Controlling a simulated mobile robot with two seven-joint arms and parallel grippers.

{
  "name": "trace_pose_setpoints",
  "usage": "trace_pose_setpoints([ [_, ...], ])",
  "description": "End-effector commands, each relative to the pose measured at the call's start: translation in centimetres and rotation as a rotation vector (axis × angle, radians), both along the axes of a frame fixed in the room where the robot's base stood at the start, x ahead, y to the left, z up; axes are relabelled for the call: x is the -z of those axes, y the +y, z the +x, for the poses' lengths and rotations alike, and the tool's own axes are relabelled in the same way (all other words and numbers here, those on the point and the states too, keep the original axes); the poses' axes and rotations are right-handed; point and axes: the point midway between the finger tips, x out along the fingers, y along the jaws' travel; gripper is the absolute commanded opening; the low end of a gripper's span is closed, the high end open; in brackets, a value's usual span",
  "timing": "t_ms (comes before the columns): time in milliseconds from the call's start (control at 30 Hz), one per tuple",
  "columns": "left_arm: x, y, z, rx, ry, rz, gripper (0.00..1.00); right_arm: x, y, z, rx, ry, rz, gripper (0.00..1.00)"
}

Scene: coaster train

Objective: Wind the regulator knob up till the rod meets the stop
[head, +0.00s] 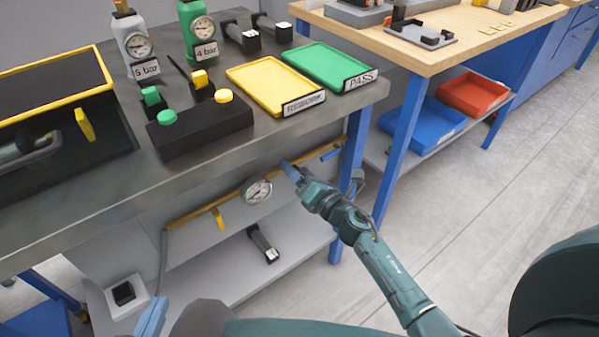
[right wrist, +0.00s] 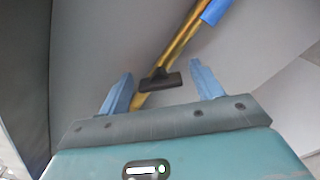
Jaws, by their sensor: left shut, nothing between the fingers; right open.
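My right gripper (head: 290,171) is at the yellow pipe under the front edge of the left bench. In the right wrist view its blue fingers (right wrist: 162,72) are apart. I cannot make out the rod and the stop. My left gripper (head: 152,317) is shut and empty at the bottom left, its fingertips just in view.
The yellow pipe (head: 180,222) carries a round gauge (head: 257,190), a yellow lever (head: 218,218) and a blue section (head: 330,155). A lower shelf (head: 215,284) holds a black-and-silver part (head: 263,245). A blue bench leg (head: 355,150) stands right of my right gripper.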

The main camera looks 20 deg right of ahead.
Motion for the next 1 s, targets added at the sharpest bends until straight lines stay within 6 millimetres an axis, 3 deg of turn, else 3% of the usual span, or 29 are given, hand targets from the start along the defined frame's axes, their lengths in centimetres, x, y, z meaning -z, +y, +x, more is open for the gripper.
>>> trace_pose_setpoints([
  [233,0.01,-0.05,0.02,0.001,0.0,0.001,0.0,0.01,0.02,0.05,0.0,0.0,0.0,0.65],
  [767,0.03,-0.05,0.02,0.001,0.0,0.001,0.0,0.01,-0.01,0.01,0.0,0.0,0.0,0.22],
  [1000,-0.06,-0.03,0.02,0.001,0.0,0.0,0.0,-0.01,-0.02,0.02,0.0,0.006,0.018,0.21],
])
